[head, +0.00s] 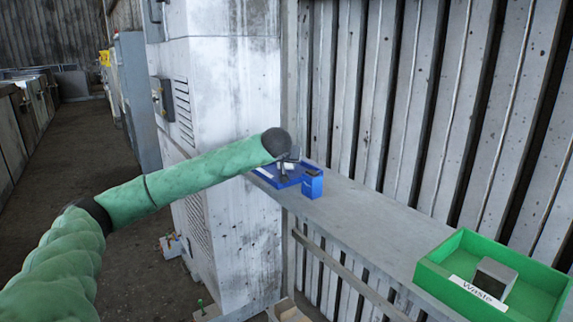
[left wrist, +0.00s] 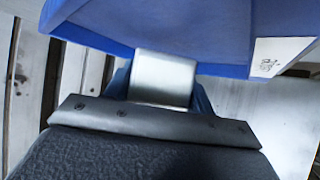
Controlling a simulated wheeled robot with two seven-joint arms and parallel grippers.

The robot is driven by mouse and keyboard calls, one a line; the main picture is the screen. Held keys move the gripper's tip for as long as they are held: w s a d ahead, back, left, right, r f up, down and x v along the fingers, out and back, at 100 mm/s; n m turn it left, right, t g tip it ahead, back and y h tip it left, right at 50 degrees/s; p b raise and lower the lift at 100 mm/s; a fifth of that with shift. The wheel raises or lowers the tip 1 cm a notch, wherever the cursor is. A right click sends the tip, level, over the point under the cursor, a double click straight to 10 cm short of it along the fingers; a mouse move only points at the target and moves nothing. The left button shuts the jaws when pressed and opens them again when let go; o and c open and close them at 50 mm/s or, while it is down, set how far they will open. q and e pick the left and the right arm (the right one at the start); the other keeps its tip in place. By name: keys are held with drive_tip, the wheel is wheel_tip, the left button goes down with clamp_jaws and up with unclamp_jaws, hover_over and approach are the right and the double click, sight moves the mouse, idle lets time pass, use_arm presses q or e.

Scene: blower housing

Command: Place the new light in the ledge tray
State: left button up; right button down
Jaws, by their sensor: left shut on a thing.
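The blue ledge tray (head: 264,176) sits on the grey ledge beside the white cabinet. It also fills the top of the left wrist view (left wrist: 150,22), with a white label on its edge. My left gripper (head: 286,172) is at the tray, at the end of the green-sleeved arm. It is shut on a silvery block, which I take as the new light (left wrist: 163,78). In the left wrist view the block's far end meets the tray's edge. I cannot tell whether it touches the tray floor. The gripper partly hides the tray. My right gripper is not in view.
A green bin marked "Waste" (head: 455,262) holds a grey block (head: 494,277) at the right. The ledge (head: 365,215) between them is clear. A ribbed metal wall (head: 400,100) stands behind.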

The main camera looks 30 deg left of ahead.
use_arm(q)
drive_tip(key=shift+f, duration=0.75)
drive_tip(key=shift+f, duration=0.2)
drive_tip(key=o, duration=1.1)
drive_tip(key=shift+r, duration=0.1)
drive_tip(key=shift+r, duration=0.2)
drive_tip(key=b+v, duration=0.1)
drive_tip(key=v, duration=1.1)
